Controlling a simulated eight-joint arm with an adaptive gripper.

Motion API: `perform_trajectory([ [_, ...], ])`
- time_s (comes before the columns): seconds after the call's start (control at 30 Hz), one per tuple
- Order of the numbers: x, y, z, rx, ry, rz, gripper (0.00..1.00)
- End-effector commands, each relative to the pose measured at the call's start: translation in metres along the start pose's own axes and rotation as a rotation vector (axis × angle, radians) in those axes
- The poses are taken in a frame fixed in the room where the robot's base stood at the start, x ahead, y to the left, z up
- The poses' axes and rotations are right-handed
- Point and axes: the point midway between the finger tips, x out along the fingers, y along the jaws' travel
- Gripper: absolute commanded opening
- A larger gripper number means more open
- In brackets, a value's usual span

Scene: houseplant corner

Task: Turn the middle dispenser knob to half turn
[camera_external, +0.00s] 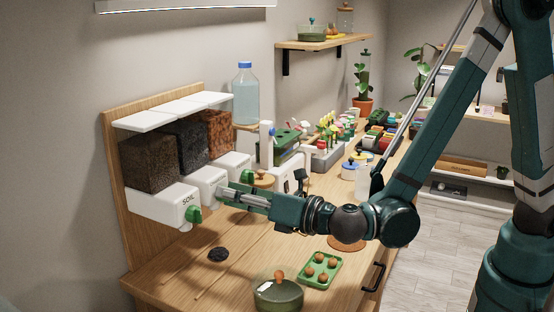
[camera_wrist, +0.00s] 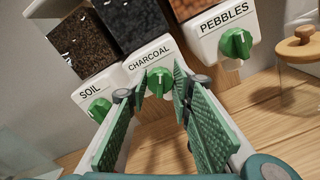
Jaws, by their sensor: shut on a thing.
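The middle dispenser, labelled CHARCOAL (camera_wrist: 148,56), has a dark fill and a white front; it also shows in the external view (camera_external: 206,181). Its green knob (camera_wrist: 159,82) sits between my gripper's fingertips. My gripper (camera_wrist: 152,88) is shut on this knob, with a green ribbed pad at each side. In the external view my gripper (camera_external: 222,191) reaches in from the right to the middle dispenser's front and hides most of the knob. The knob's exact angle is hard to tell.
The soil knob (camera_wrist: 98,109) is close on the left, and the pebbles knob (camera_wrist: 236,43) on the right. A dark round patch (camera_external: 218,254), a green tray (camera_external: 319,269) and a lidded green pot (camera_external: 278,293) are on the bench. A water bottle (camera_external: 245,95) stands behind.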

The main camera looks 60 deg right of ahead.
Motion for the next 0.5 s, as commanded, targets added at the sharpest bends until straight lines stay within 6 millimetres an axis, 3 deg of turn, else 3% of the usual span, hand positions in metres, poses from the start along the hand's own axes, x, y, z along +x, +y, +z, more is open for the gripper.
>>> perform_trajectory([
  [0.5, -0.0005, -0.0029, -0.0014, 0.49, 0.0, 0.0, 0.11],
])
